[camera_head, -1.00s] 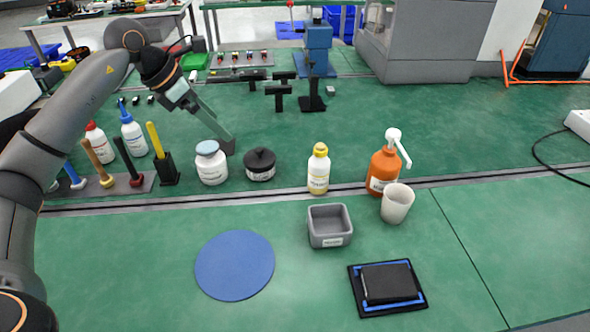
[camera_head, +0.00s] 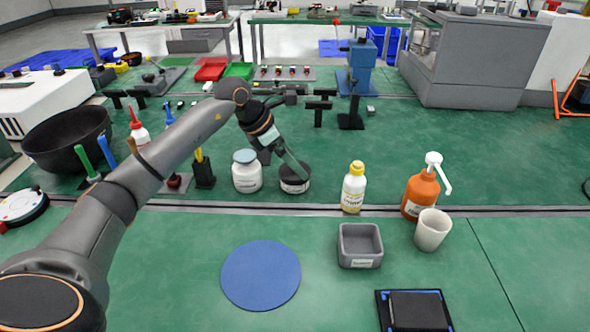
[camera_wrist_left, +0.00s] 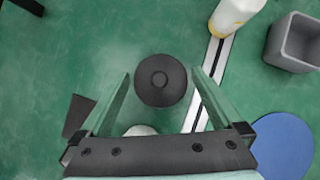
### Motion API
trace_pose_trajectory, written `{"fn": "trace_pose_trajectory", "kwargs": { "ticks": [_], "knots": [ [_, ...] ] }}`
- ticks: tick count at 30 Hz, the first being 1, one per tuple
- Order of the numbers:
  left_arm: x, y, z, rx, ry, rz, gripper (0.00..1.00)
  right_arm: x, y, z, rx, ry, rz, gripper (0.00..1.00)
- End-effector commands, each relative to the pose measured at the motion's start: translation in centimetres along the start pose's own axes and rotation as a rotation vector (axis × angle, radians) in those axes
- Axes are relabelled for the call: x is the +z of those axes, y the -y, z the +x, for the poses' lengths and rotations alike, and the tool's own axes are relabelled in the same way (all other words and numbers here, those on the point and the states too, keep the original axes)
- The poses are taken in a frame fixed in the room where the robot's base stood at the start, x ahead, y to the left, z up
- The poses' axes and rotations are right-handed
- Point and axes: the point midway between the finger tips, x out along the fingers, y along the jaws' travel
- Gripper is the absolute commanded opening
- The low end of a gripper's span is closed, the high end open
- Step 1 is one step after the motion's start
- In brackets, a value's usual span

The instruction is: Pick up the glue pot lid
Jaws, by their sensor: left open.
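The dark glue pot (camera_head: 294,186) stands on the green bench, right of a white jar. Its round black lid (camera_wrist_left: 160,80) with a central knob lies between my fingers in the left wrist view, with a gap on each side. My left gripper (camera_head: 303,172) is open and empty, pointing down at the pot and covering part of its lid in the head view. The open fingertips (camera_wrist_left: 161,75) also show in the wrist view. I cannot tell how far above the lid they are. My right gripper is not in view.
The white jar (camera_head: 247,172) is close on the left, and a tool stand (camera_head: 204,172) is beyond it. A yellow-capped bottle (camera_head: 353,187), orange pump bottle (camera_head: 420,193), white cup (camera_head: 432,230) and grey bin (camera_head: 345,248) are to the right. A blue mat (camera_head: 261,275) lies in front.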

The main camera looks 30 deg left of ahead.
Motion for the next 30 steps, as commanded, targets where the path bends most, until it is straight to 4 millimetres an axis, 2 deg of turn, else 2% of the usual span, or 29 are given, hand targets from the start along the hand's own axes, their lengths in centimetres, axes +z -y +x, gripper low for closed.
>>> {"fn": "trace_pose_trajectory", "kwargs": {
  "ticks": [3,11,27,30],
  "knots": [
    [-0.09,-0.03,1.28,0.0,-0.001,-0.001,1.0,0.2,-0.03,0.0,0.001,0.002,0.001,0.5],
    [-0.09,-0.06,1.5,0.002,-0.001,0.0,1.0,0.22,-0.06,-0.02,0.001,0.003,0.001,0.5],
    [-0.07,-0.08,1.44,0.002,0.0,0.0,0.41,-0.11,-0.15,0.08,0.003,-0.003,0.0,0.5],
    [-0.06,-0.09,1.43,0.002,0.0,0.0,0.41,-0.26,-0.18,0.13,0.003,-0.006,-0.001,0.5]
  ]
}}
